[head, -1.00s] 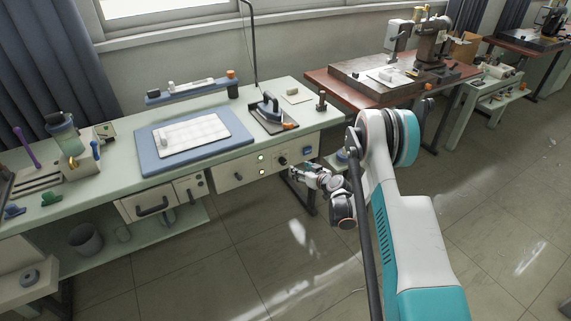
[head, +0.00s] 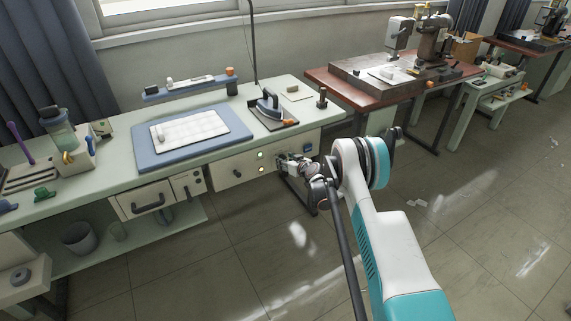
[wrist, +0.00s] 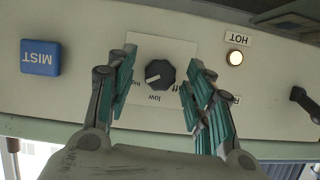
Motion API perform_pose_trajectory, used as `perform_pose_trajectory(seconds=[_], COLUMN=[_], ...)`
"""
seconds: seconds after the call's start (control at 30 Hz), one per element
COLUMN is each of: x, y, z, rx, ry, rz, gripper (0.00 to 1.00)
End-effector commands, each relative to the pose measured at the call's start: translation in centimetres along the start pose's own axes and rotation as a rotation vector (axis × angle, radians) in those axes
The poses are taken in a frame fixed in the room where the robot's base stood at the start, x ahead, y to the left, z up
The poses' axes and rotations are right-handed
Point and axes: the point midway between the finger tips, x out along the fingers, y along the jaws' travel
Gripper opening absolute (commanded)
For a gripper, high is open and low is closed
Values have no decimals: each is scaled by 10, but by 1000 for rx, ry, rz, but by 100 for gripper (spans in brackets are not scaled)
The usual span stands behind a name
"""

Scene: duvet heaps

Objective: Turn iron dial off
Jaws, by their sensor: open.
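The iron dial (wrist: 160,74) is a dark faceted knob on a pale square plate in the wrist view, which is upside down. Its white mark points left and slightly down in that picture, toward the partly covered "hi" lettering. "Low" reads below the knob, and "off" at its lower right is partly hidden by a finger. My gripper (wrist: 162,68) is open, with its teal-padded fingers on either side of the dial and gaps showing between. In the head view my gripper (head: 283,161) is at the bench's front panel and hides the dial.
A blue MIST button (wrist: 40,57) and a lit HOT lamp (wrist: 235,57) flank the dial. The iron (head: 268,103) stands on the bench above the panel. A drawer handle (head: 148,205) is at left. A brown-topped table (head: 330,82) stands to the right.

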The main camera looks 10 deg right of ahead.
Motion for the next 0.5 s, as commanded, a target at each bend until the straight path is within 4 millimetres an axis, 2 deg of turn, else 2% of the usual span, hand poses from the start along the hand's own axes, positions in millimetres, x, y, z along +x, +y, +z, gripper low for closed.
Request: perform_pose_trajectory(seconds=[0.33, 0.5], x=[3, 3], y=[0, 0], z=[0, 0], rx=[0, 0], ry=[0, 0], rz=[0, 0], gripper=[48, 9])
